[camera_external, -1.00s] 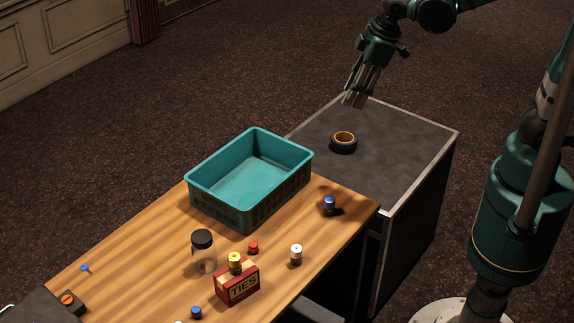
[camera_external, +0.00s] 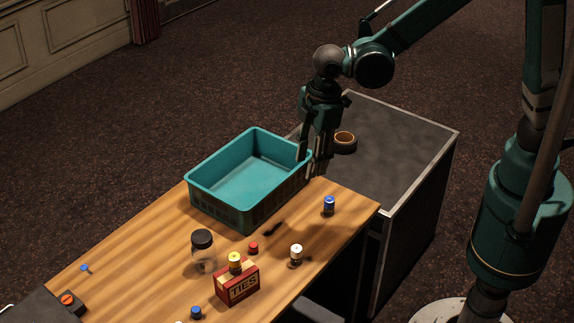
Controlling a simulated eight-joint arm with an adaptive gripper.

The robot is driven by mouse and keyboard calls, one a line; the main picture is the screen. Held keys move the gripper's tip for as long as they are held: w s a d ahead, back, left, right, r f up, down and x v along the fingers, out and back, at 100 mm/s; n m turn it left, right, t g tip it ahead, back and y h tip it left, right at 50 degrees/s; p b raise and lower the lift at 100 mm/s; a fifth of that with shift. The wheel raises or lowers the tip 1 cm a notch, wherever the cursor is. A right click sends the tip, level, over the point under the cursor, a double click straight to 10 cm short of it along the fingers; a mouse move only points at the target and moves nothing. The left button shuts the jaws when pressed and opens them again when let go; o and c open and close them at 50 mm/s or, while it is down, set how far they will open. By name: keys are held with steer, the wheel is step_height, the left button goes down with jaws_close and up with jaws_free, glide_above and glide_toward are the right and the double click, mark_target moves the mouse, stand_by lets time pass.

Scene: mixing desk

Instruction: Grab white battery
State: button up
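The white battery (camera_external: 296,253) stands upright on the wooden desk, to the right of the red box marked TIES (camera_external: 238,283). Another white-topped thing (camera_external: 179,322) is cut off at the bottom edge, too little of it to identify. My gripper (camera_external: 312,167) points down above the right rim of the teal bin, apart from the white battery and up and behind it. Its fingers look spread with nothing between them.
The empty teal bin (camera_external: 240,222) stands behind the battery. A blue battery (camera_external: 329,205), a red cap-like piece (camera_external: 253,248), a yellow-topped piece (camera_external: 235,261) and a black-lidded jar (camera_external: 203,252) are near. A tape roll (camera_external: 345,142) lies on the dark cabinet (camera_external: 390,165).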

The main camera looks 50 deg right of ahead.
mark_target(297, 247)
steer(key=s+a+f+n, duration=0.1)
steer(key=s+a+f, duration=0.1)
steer(key=a+f, duration=0.2)
steer(key=s+a+f+n, duration=0.1)
steer(key=s+a+f, duration=0.1)
steer(key=a+f, duration=0.2)
steer(key=s+a+f+n+g+h+b, duration=0.1)
steer(key=a+f+n, duration=0.1)
steer(key=a+f, duration=0.2)
steer(key=shift+s+a, duration=0.2)
steer(key=shift+a, duration=0.3)
steer(key=shift+s+a, duration=0.2)
steer(key=shift+a, duration=0.25)
steer(key=shift+f, duration=0.1)
steer(key=shift+f, duration=1.25)
steer(key=shift+f, duration=0.1)
steer(key=shift+s+d+f+b, duration=0.1)
steer(key=shift+f+b, duration=0.15)
steer(key=shift+f, duration=1)
steer(key=shift+d+f+b, duration=0.1)
steer(key=shift+f+b, duration=0.1)
steer(key=shift+f, duration=1.05)
steer(key=c, duration=1.1)
